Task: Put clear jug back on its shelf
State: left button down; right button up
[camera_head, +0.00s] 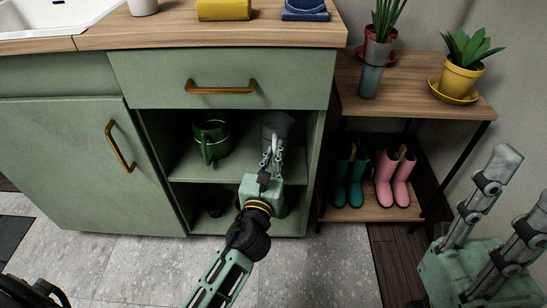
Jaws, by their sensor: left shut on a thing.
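The clear jug (283,122), a see-through grey-blue vessel, is inside the open compartment of the green cabinet, at the right of the upper shelf (232,170). My left gripper (272,146) reaches into the compartment from the front and is shut on the jug. The gripper covers the jug's front and lower part, so I cannot tell if its base touches the shelf.
A green mug (210,141) stands left of the jug. A dark pot (216,205) is on the lower level. The drawer (225,82) above and left door (70,160) are shut. A rack (400,90) with plants and teal and pink boots stands at the right.

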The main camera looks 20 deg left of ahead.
pick_arm(q)
jog(key=shift+f, duration=0.1)
jog(key=c, duration=1.8)
grip_release()
